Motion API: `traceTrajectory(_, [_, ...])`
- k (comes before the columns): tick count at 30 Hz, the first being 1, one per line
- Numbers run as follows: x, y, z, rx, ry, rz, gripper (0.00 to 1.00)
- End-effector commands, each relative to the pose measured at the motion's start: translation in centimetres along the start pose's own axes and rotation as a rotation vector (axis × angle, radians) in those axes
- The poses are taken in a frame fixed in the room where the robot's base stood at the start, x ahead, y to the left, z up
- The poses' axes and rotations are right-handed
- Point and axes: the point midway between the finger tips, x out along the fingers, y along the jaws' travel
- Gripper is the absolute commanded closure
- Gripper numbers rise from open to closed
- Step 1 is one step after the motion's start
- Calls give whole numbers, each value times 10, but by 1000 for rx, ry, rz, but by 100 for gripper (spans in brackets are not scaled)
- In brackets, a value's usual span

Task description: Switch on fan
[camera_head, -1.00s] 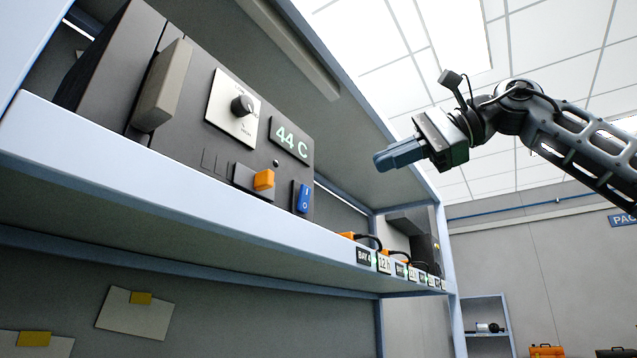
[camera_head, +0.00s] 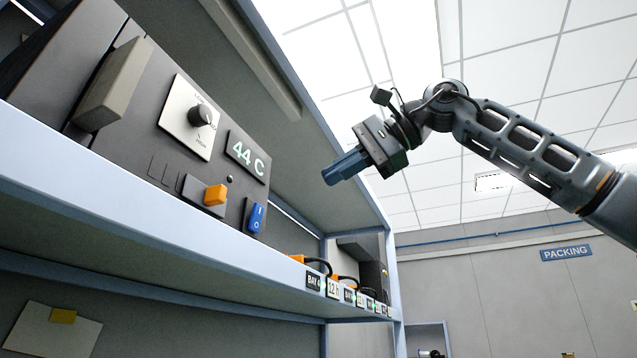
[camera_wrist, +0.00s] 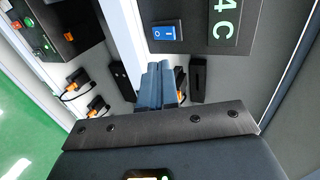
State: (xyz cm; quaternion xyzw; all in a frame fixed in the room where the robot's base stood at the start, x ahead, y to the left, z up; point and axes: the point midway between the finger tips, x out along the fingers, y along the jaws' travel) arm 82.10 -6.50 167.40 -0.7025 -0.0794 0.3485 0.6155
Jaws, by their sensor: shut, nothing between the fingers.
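A dark control unit (camera_head: 150,131) stands on the shelf at the left of the head view. Its front has a black knob (camera_head: 200,115) on a white plate, a lit "44 C" display (camera_head: 248,157), an orange switch (camera_head: 215,195) and a blue rocker switch (camera_head: 256,218) marked I and O. I cannot tell which control belongs to the fan. My gripper (camera_head: 328,179) is shut and empty, in the air right of the display. In the wrist view, its blue-grey fingers (camera_wrist: 160,72) point towards the panel, below the blue rocker (camera_wrist: 168,32).
The shelf's pale front edge (camera_head: 150,210) runs below the unit, with bay labels (camera_head: 345,292) farther along. Orange plugs with black cables (camera_head: 315,262) lie beyond the unit. The shelf's upright post (camera_head: 397,280) stands below my gripper. Open room lies right.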

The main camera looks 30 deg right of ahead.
Motion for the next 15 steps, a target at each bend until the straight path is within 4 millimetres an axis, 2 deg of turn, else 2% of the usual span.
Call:
traceTrajectory(13, [86,-1,1,-1,-4,1,100])
traceTrajectory(15, [94,-9,1,0,-3,0,100])
